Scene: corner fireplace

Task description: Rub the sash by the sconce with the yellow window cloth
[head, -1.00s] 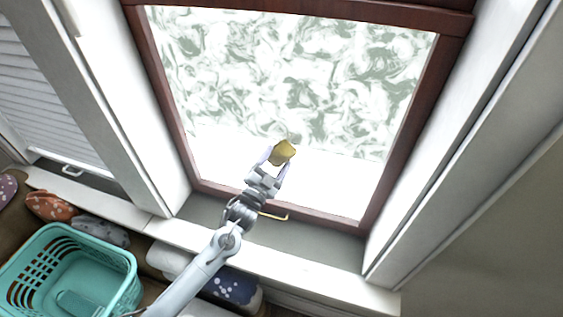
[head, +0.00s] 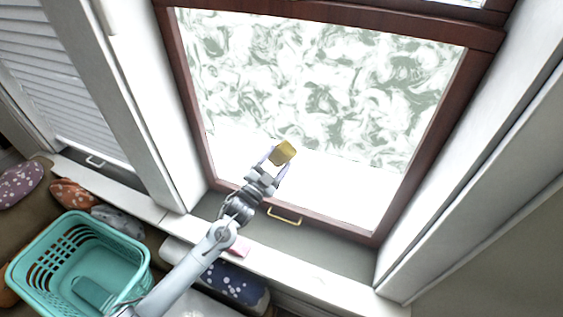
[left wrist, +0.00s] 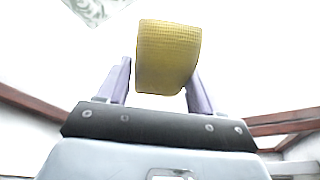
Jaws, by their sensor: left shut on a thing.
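My left gripper (head: 274,161) is shut on the yellow window cloth (head: 284,152), in front of the lower part of the window pane. In the left wrist view the cloth (left wrist: 168,56) sits between the two fingers (left wrist: 160,88). The sash has a dark red-brown frame (head: 196,120) and a pane with grey-green swirling smears (head: 320,85) over its upper part; the lower strip of the pane looks plain white. I cannot tell whether the cloth touches the glass. No sconce shows. My right gripper is not in view.
A brass-coloured handle (head: 285,215) is on the bottom rail. A teal basket (head: 62,245) stands at lower left beside patterned cushions (head: 238,285). A blind-covered window (head: 65,90) is at left.

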